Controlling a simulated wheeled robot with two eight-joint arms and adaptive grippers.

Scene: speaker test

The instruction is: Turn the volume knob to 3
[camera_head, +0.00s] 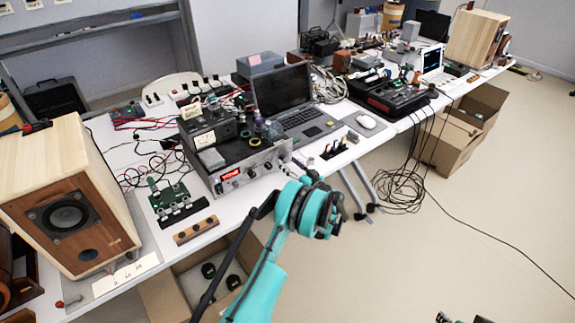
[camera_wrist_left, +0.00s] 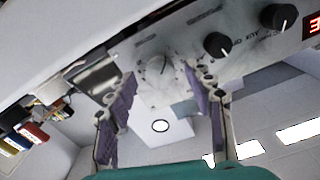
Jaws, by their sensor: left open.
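The grey amplifier box (camera_head: 222,183) stands at the front edge of the table, with a lit red display (camera_head: 230,175) and knobs on its front. In the left wrist view, a pale round knob (camera_wrist_left: 157,66) with a green mark sits on the panel (camera_wrist_left: 188,40). Two black knobs (camera_wrist_left: 217,45) with white pointer lines are to its right. My left gripper (camera_wrist_left: 165,84) is open, its purple-padded fingers on either side of the pale knob, with visible gaps. In the head view, my left gripper (camera_head: 298,168) is at the box's right front. Panel lettering is too blurred to read.
A laptop (camera_head: 283,92) stands behind the box; a mouse (camera_head: 366,122) lies to its right. A wooden speaker (camera_head: 68,200) and green circuit board (camera_head: 172,200) are at left. Cables hang off the table at right. Dark parts at the bottom right edge may be my right gripper.

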